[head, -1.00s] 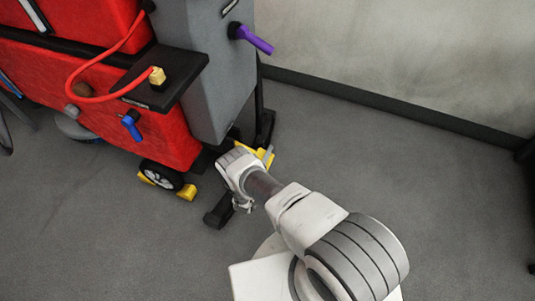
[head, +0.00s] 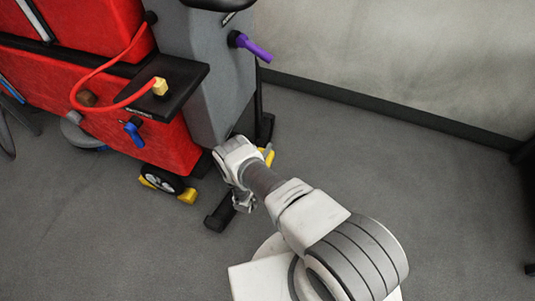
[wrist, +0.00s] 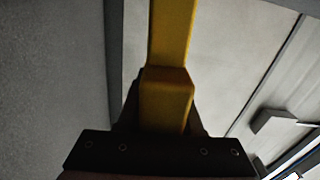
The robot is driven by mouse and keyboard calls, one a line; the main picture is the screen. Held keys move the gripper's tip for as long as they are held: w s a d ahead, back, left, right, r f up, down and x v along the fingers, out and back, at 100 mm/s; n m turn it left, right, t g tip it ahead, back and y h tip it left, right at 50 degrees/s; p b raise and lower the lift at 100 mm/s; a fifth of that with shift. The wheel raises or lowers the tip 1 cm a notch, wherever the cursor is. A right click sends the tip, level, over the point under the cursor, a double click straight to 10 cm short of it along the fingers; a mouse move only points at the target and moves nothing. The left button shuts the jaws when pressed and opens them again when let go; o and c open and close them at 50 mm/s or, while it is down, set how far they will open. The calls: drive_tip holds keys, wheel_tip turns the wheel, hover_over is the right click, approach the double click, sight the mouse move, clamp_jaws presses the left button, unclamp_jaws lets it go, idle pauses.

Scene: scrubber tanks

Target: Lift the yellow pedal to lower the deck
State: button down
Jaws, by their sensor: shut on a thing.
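The yellow pedal (wrist: 168,95) runs up the middle of the wrist view, a flat bar with a thicker end nearest me. My gripper (wrist: 165,112) is shut on that thick end, with a dark finger on either side. In the head view a small piece of yellow (head: 267,155) shows behind my wrist at the foot of the grey machine column; my arm hides the rest. My gripper (head: 243,201) hangs low there, beside the black foot bar. The deck is not clearly visible in either view.
The red and grey scrubber machine (head: 165,130) fills the upper left, with a purple handle (head: 250,46), a blue handle (head: 133,131) and a red hose (head: 98,62). A wheel (head: 160,180) with yellow brackets stands left of my gripper. The floor at right is clear up to the wall.

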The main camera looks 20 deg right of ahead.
drive_tip(key=shift+r+n+p, duration=0.3)
drive_tip(key=shift+r+n, duration=0.3)
drive_tip(key=shift+r, duration=0.25)
drive_tip(key=shift+w+a+r+p, duration=0.2)
drive_tip(key=shift+r+p, duration=0.1)
drive_tip(key=shift+r, duration=0.4)
drive_tip(key=c, duration=0.6)
unclamp_jaws()
drive_tip(key=shift+o, duration=0.2)
drive_tip(key=shift+s+a, duration=0.15)
